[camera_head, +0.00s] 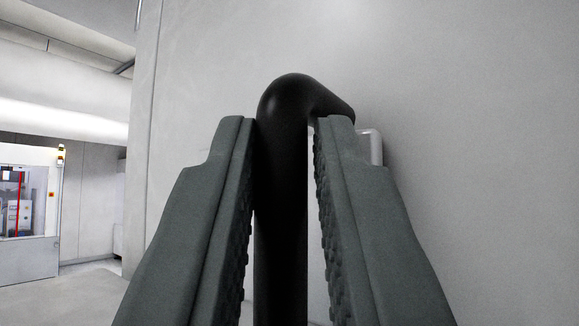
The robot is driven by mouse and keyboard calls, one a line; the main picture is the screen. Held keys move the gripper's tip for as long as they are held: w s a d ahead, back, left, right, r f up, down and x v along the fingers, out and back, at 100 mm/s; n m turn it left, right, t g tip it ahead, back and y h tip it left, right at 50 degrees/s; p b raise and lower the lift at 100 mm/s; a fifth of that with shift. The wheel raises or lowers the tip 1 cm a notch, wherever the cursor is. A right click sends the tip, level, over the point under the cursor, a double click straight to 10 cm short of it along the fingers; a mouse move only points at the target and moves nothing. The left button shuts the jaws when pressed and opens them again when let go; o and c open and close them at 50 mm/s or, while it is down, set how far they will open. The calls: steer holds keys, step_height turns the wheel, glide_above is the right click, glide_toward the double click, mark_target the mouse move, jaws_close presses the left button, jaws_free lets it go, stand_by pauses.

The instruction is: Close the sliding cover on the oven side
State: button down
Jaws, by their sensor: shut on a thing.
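A black, rounded bar handle (283,200) stands upright in the middle of the head camera view. Its top bends to the right and back toward a large pale grey panel (460,150), which looks like the sliding cover. My gripper (286,135) has one grey-green finger on each side of the handle and is shut on it. The left finger lies against the bar; a narrow gap shows between the bar and the right finger. The handle's lower end is out of view. How far the cover is slid cannot be told from here.
A small light fitting (371,146) sits on the panel behind the right finger. The panel's vertical edge (143,140) is at the left. Beyond it is open floor (75,288) and a machine (28,215) with a red upright and a signal lamp.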

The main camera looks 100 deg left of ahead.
steer(key=shift+r, duration=0.1)
steer(key=c, duration=1.4)
jaws_free()
steer(key=shift+w, duration=0.2)
steer(key=v, duration=1.7)
steer(key=shift+d+f, duration=0.25)
